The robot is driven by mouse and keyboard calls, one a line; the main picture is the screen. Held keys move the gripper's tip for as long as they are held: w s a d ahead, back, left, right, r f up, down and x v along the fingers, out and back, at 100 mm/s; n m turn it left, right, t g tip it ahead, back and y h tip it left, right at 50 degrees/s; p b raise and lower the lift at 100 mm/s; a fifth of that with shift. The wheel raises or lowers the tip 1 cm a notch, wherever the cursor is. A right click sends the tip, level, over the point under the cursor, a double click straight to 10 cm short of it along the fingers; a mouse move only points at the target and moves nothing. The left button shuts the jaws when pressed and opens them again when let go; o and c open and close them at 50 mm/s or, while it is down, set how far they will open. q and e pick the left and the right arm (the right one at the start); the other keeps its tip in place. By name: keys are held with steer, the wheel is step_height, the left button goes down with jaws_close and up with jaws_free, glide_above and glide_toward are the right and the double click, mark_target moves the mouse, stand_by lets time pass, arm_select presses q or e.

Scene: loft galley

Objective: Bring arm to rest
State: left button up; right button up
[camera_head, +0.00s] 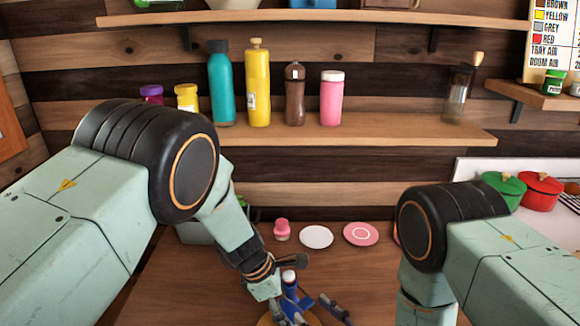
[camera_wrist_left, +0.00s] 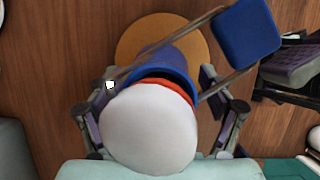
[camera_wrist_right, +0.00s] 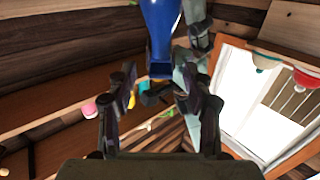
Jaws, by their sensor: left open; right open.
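A blue bottle with a large white rounded cap (camera_wrist_left: 150,130) and an orange-red ring stands on a round tan disc (camera_wrist_left: 130,40). In the head view the bottle (camera_head: 290,287) is low in the middle, partly covered by my grippers. My left gripper (camera_wrist_left: 160,85) is open, with one finger on each side of the bottle; contact cannot be told. My right gripper (camera_head: 328,302) is just right of the bottle. In the right wrist view it (camera_wrist_right: 157,85) is open and empty, with a blue shape (camera_wrist_right: 160,30) beyond its fingertips.
A pink shaker (camera_head: 282,230), a white plate (camera_head: 316,237) and a pink plate (camera_head: 361,234) lie behind on the wooden counter. A shelf (camera_head: 390,127) with several bottles runs above. Green (camera_head: 503,190) and red (camera_head: 541,190) pots stand at the right.

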steer(key=v, duration=0.8)
steer(key=shift+s, duration=0.35)
steer(key=shift+d, duration=0.1)
